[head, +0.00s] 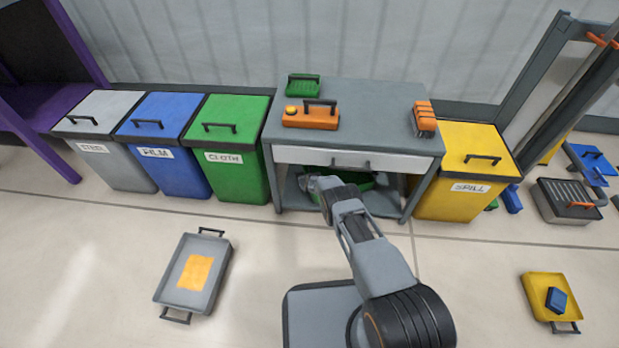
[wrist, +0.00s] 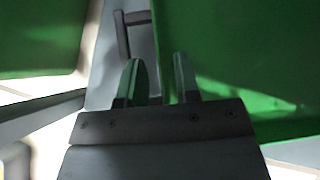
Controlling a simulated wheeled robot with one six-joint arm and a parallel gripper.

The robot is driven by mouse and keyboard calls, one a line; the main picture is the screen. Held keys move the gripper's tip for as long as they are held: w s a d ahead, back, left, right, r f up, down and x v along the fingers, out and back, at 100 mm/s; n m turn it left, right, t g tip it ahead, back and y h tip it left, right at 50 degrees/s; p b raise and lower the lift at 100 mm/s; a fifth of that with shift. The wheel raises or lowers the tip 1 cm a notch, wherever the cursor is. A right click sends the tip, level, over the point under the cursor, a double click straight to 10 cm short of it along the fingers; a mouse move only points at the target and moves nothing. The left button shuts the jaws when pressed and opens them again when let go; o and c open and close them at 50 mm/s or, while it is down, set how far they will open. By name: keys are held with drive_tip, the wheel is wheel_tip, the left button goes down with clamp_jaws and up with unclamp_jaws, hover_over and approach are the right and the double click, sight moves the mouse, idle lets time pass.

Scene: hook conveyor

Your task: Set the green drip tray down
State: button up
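The green drip tray (head: 352,180) is low under the grey workbench, below its drawer, partly hidden by my arm and the bench. In the wrist view a large green surface, which looks like the tray (wrist: 240,60), fills the right side. My gripper (head: 318,186) is at the tray's left end, inside the bench opening. The tray's left edge runs behind the gap. Whether the fingers touch it I cannot tell.
The grey bench (head: 370,95) has legs and a drawer (head: 345,160) close around my arm. A green bin (head: 235,150) stands close to its left and a yellow bin (head: 465,170) to its right. A grey tray (head: 210,255) lies on the floor at left.

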drive_tip(key=p+v, duration=0.6)
drive_tip(key=p, duration=0.3)
drive_tip(key=shift+p, duration=0.3)
drive_tip(key=shift+s+a+r, duration=0.1)
drive_tip(key=shift+s, duration=0.1)
